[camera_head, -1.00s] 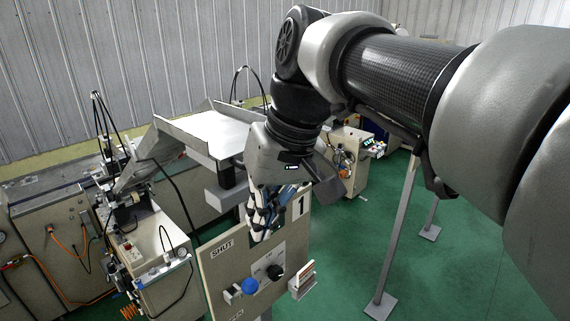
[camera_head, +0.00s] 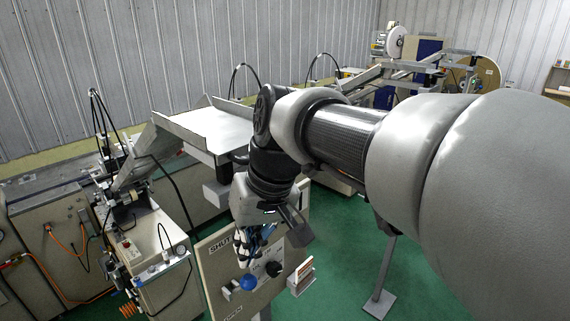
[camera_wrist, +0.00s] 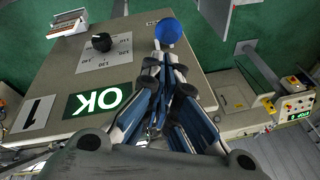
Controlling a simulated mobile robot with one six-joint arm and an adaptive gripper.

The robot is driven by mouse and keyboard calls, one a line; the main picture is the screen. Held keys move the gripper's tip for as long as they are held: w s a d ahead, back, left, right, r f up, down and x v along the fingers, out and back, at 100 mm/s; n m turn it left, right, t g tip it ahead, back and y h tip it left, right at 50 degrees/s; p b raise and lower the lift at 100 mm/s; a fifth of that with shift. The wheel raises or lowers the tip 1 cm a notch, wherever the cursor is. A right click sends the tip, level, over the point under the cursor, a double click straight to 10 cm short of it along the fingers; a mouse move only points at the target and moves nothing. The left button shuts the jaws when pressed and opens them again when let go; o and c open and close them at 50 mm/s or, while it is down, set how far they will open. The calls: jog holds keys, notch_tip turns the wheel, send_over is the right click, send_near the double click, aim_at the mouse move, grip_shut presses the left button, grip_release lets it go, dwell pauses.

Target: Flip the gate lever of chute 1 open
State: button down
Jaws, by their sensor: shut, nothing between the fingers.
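The chute 1 panel (camera_head: 212,262) is a beige board with SHUT at its upper left and OPEN at its lower left. The gate lever's blue ball knob (camera_head: 248,282) stands out between the two labels; it also shows in the wrist view (camera_wrist: 168,32). The lever's exact tilt is hard to tell. My gripper (camera_head: 243,260) is shut and empty just above the knob. In the wrist view, its fingertips (camera_wrist: 170,58) point at the knob and look close to it, and I cannot tell if they touch. My fingers hide part of the panel in the head view.
A black dial (camera_head: 272,268) sits right of the knob. A small card holder (camera_head: 301,278) juts from the panel's right edge. A green OK sign (camera_wrist: 97,100) and the number 1 plate (camera_wrist: 37,112) are on the panel. A machine cabinet (camera_head: 165,265) stands left.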

jog(key=shift+a+f, duration=0.15)
jog(key=shift+f, duration=0.35)
jog(key=shift+f+b, duration=0.1)
jog(key=shift+b, duration=0.2)
jog(key=shift+s+d+f+t+b, duration=0.1)
jog(key=shift+s+d+t+b, duration=0.2)
jog(key=shift+b, duration=0.6)
jog(key=shift+w+y, duration=0.1)
jog(key=shift+y, duration=0.2)
